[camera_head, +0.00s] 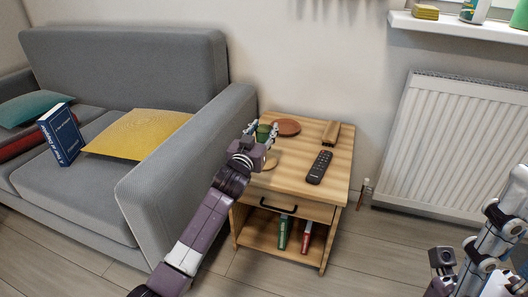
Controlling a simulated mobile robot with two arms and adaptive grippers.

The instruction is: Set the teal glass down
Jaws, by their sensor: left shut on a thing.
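My left gripper (264,131) is over the back left part of the wooden side table (290,180). It is shut on a small green-teal glass (262,133), which shows between its fingers. The fingers and wrist cover much of the glass. I cannot tell whether its base touches the tabletop. My right arm shows at the lower right, and I do not make out its gripper fingers.
A reddish-brown plate (286,127) lies just right of the glass. The grey sofa (140,200) stands left, a radiator (460,145) right.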

